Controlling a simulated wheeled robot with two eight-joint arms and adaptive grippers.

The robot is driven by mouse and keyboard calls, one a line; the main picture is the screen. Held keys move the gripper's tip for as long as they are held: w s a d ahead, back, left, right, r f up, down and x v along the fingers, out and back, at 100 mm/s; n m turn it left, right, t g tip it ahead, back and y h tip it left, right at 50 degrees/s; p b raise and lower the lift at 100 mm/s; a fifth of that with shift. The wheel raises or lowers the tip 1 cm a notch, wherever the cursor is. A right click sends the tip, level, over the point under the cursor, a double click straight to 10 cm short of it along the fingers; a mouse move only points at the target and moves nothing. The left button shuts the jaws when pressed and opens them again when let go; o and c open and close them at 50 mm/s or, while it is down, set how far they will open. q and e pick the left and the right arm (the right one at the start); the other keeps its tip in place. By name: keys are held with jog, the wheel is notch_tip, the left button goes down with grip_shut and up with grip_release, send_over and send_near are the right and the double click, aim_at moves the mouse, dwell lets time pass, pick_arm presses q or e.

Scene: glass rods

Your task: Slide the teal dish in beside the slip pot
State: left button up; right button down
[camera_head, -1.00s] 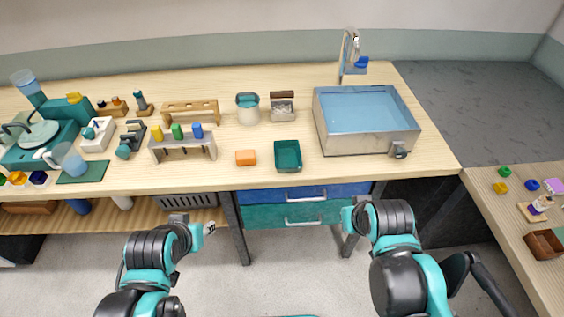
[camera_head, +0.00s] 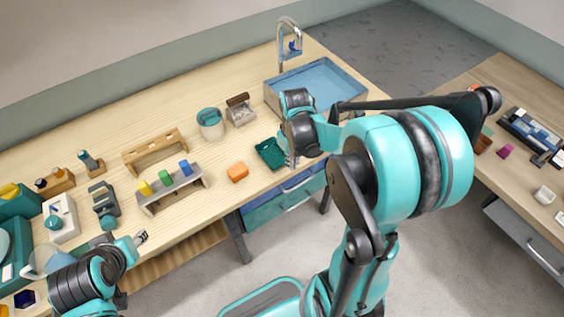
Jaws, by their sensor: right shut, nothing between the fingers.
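The teal dish (camera_head: 268,153) lies on the wooden bench near its front edge, to the right of an orange block. The slip pot (camera_head: 211,126), a pale pot with teal inside, stands farther back and to the left of the dish. My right gripper (camera_head: 291,160) is shut and empty, at the right side of the dish and partly in front of it. Whether it touches the dish, I cannot tell. My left gripper (camera_head: 141,238) is over the bench's front edge at the lower left; its finger gap is too small to read.
The orange block (camera_head: 237,172) sits left of the dish. A small wood-backed holder (camera_head: 240,111) stands right beside the pot. A wooden rack (camera_head: 155,150) and a stand with coloured pegs (camera_head: 172,190) are to the left. The sink (camera_head: 273,98) is behind my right arm.

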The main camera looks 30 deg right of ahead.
aim_at(267, 151)
jog(key=w+f+b, duration=0.1)
jog(key=f, duration=0.2)
jog(key=w+f+b, duration=0.1)
jog(key=f, duration=0.1)
jog(key=f+b, duration=0.1)
jog(key=f, duration=0.2)
jog(key=shift+w+a+f+b, duration=0.1)
jog(key=shift+w+f+b, duration=0.2)
jog(key=shift+w+b, duration=0.1)
jog(key=shift+w+r, duration=0.1)
jog(key=shift+w, duration=0.5)
jog(key=w, duration=0.7)
jog(key=w+a, duration=0.1)
jog(key=w, duration=0.3)
jog(key=shift+w, duration=0.25)
jog(key=shift+s, duration=0.1)
